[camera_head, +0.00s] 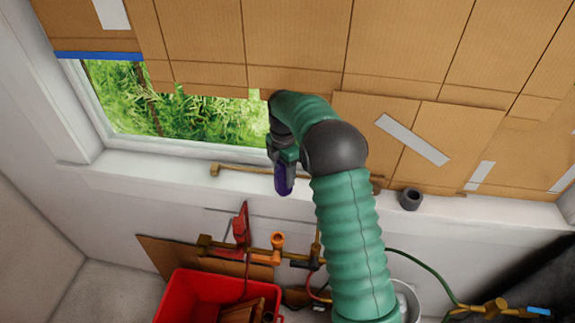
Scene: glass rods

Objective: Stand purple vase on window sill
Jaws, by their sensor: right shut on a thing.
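The purple vase (284,181) is a small dark purple thing at the end of my right arm, held roughly upright in front of the window sill (145,166). My right gripper (284,155) is shut on it, and the gripper hides its upper part. I cannot tell whether the vase touches the sill. The white sill runs across the view below the window, with a bare stretch at the left. My left gripper is not in view.
A thin brown rod (240,171) lies along the sill, and a dark grey ring (410,198) sits right of my arm. Cardboard (300,40) covers much of the window. Below are a red bin (182,298), pipes with an orange valve (277,241) and a green hose (425,264).

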